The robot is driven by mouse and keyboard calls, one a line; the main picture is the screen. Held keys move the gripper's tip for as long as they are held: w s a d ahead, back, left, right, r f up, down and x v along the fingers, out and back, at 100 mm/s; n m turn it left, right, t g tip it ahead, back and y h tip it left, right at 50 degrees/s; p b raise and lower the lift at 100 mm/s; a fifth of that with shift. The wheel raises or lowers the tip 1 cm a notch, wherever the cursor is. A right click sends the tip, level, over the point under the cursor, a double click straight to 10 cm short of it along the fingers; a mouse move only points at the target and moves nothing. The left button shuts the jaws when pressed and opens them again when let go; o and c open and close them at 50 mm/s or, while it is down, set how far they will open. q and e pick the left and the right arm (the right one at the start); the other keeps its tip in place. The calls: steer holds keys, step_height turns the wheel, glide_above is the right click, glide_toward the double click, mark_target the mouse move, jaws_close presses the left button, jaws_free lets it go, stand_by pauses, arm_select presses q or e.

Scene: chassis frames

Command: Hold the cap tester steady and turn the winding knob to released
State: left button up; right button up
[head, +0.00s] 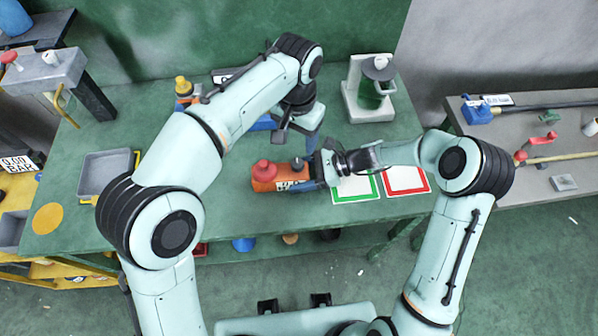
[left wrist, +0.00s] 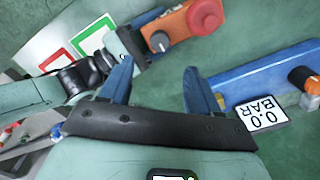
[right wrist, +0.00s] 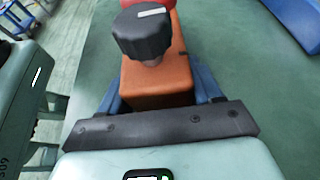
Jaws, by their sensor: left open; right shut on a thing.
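The cap tester, an orange box (head: 258,186), lies on the green bench near its front middle. It carries a red button (head: 263,170) at its left end and the black winding knob (head: 298,164) at its right end. In the right wrist view the knob (right wrist: 143,33) stands above the orange body, with a white pointer line on its top. My right gripper (right wrist: 156,90) is shut on the body, one blue finger on each side. My left gripper (left wrist: 155,70) is open and empty, above and behind the tester, apart from the knob (left wrist: 159,41).
A blue gauge unit with a "0.0 BAR" label (left wrist: 262,115) lies behind, under my left arm. Green-framed (head: 355,189) and red-framed (head: 405,179) white pads lie to the right. A green bottle-like device (head: 370,92) stands at the back right. A grey tray (head: 105,172) sits left.

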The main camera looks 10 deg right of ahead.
mark_target(297, 163)
arm_select(q)
step_height(297, 163, down, 10)
steer(key=m, duration=3.1)
steer(key=shift+r, duration=0.1)
steer(key=c, duration=1.1)
